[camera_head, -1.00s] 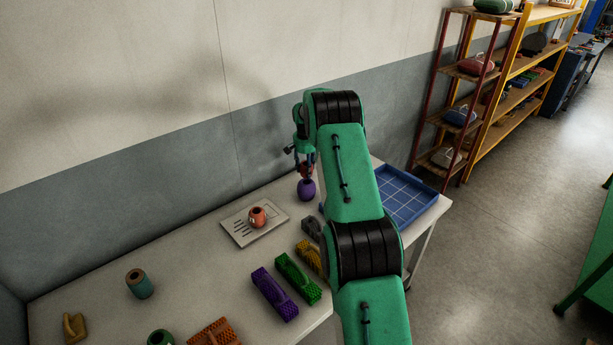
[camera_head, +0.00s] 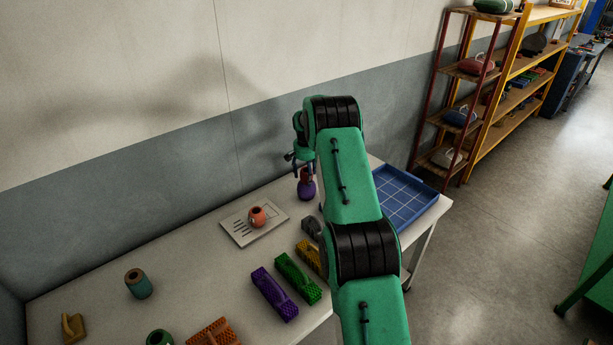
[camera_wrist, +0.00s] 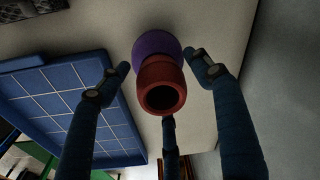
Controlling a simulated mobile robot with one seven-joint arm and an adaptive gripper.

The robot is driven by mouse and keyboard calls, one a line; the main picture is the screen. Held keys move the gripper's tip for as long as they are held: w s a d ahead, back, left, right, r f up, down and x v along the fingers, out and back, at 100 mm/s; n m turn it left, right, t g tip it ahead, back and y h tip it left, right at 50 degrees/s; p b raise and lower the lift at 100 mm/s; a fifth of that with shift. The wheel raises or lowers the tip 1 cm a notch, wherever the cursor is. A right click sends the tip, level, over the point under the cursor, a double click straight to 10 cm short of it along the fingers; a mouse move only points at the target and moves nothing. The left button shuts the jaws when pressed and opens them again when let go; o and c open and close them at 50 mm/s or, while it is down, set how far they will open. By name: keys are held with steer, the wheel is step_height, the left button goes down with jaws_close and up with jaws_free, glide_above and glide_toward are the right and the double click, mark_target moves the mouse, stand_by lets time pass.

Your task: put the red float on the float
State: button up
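The red float (camera_head: 306,174) is a short hollow piece that sits on top of the purple float (camera_head: 306,190) near the back of the table, and the two appear to touch. In the wrist view the red float (camera_wrist: 162,84) shows its dark hole toward the camera, with the purple float (camera_wrist: 156,45) behind it. My gripper (camera_head: 302,163) is around the red float from above. In the wrist view its fingers (camera_wrist: 157,66) stand apart, with small gaps on both sides of the red float. My arm hides part of the table to the right.
A blue gridded tray (camera_head: 424,193) lies at the table's right end. An orange float (camera_head: 257,216) sits on a white plate (camera_head: 237,229) to the left. Purple (camera_head: 274,293), green (camera_head: 298,279) and yellow (camera_head: 309,257) blocks lie nearer the front.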

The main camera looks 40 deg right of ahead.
mark_target(306, 171)
steer(key=shift+r, duration=0.15)
steer(key=r, duration=0.4)
steer(key=r+p, duration=0.1)
steer(key=r, duration=0.3)
steer(key=a+r+p, duration=0.1)
steer(key=r, duration=0.3)
steer(key=shift+s, duration=0.35)
